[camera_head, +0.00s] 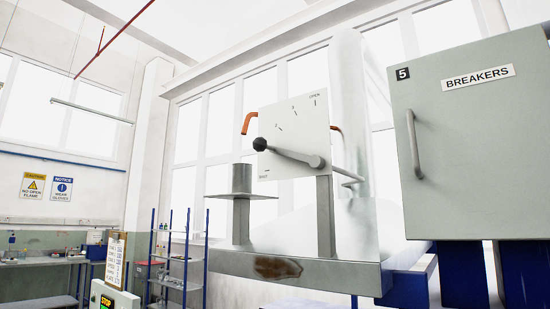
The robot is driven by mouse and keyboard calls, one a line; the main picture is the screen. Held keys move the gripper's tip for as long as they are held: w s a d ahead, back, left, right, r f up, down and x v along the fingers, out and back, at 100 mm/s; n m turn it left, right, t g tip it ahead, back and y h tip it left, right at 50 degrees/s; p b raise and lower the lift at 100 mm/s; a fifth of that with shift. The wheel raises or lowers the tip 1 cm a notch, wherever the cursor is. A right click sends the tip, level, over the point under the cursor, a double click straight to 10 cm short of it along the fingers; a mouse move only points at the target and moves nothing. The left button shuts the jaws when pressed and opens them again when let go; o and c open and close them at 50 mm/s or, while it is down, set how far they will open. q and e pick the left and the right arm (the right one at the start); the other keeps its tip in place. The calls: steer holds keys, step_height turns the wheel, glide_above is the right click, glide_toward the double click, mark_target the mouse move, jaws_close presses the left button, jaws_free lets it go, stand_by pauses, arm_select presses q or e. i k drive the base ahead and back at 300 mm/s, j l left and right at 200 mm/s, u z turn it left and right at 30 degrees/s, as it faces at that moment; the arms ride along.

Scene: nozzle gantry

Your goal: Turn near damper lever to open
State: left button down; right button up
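The damper lever (290,154) is a grey bar with a black knob (259,144) at its left end. It pivots at its right end in front of a white panel (290,120). It points left and slightly up, toward the panel's left edge. The panel has several tick marks in an arc, with OPEN printed at its upper right and a small label at its lower left, too small to read surely. The lever is well away from the OPEN mark. Neither of my grippers is in view.
A grey post (326,218) stands below the pivot on a grey ledge (230,262) with a rusty patch. A flanged pipe (241,205) stands left of it. A grey BREAKERS cabinet (475,150) with a handle fills the right. Blue shelving (180,262) is at the back left.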

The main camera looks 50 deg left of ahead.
mark_target(260, 144)
steer(key=u, duration=1.3)
